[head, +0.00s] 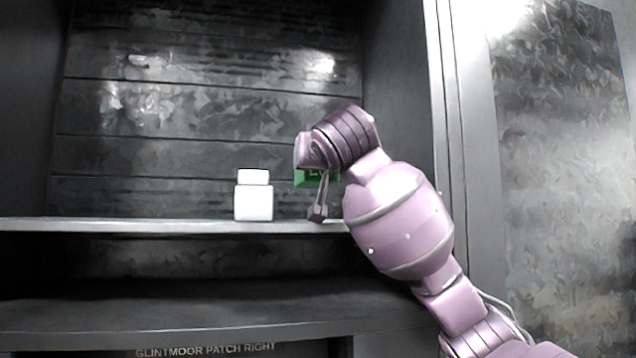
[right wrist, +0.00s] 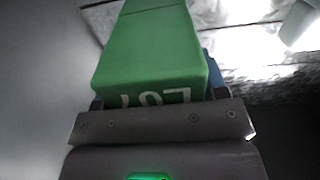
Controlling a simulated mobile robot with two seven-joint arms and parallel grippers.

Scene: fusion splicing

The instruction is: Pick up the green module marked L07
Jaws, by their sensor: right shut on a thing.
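The green module (head: 303,179) shows in the head view, partly hidden behind my right wrist, and appears above the shelf surface. In the right wrist view the green module (right wrist: 150,52) fills the upper middle, with white marking L07 upside down on its near end. My right gripper (right wrist: 155,112) is shut on this near end, and the module extends away from it. My left gripper is in neither view.
A white bottle (head: 254,197) stands on the shelf (head: 150,225), left of the module. A blue thing (right wrist: 213,73) shows partly behind the module. The cabinet's right side wall (head: 398,90) is close to my right arm. The shelf's left part is clear.

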